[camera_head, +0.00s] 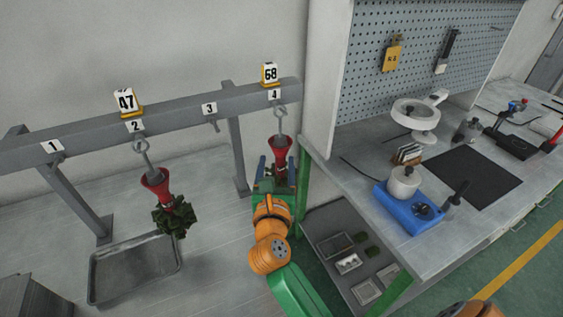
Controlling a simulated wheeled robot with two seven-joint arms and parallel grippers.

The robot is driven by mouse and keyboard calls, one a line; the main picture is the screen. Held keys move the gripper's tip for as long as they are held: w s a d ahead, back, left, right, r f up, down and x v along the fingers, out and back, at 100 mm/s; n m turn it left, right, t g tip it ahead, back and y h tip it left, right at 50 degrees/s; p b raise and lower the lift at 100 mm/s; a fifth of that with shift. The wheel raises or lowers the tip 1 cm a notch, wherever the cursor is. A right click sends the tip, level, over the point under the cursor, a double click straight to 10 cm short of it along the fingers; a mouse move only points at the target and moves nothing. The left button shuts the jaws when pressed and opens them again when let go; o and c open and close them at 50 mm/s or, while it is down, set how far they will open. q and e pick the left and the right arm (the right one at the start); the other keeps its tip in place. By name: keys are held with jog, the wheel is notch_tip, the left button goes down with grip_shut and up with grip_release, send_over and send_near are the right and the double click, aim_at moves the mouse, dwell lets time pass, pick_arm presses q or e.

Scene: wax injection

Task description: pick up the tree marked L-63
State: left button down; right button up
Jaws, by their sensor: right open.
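A rail holds numbered hooks. On hook 4, under a tag reading 68, hangs a tree with a red funnel-shaped top (281,145); its lower part is hidden behind my gripper. On hook 2, under a tag reading 47, hangs another tree with a red top (156,181) and a dark green cluster (173,217). I see no tag reading 63. My right gripper (277,168) is open at the hook 4 tree, its blue fingers on either side of the lower red part; contact cannot be told. My left gripper is not in view.
The grey rail (182,116) stands on posts; hook 3 (214,124) is empty. A metal tray (135,271) lies below the hook 2 tree. To the right, close to my right arm, stands a workbench (345,185) with a blue-based device (408,215), tools and a lower shelf.

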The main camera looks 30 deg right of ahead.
jog(key=shift+w+d+r+p, duration=0.65)
jog(key=shift+w+d+p, duration=0.25)
jog(key=w+d, duration=0.1)
jog(key=w+d+f, duration=0.1)
jog(key=w, duration=0.1)
jog(key=shift+s+a, duration=0.1)
jog(key=shift+c, duration=0.7)
jog(key=shift+s+a+r, duration=0.1)
jog(key=c, duration=0.4)
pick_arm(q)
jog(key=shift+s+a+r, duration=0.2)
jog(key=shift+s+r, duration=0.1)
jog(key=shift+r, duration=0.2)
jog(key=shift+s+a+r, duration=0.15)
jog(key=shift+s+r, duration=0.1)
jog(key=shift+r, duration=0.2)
pick_arm(e)
grip_shut()
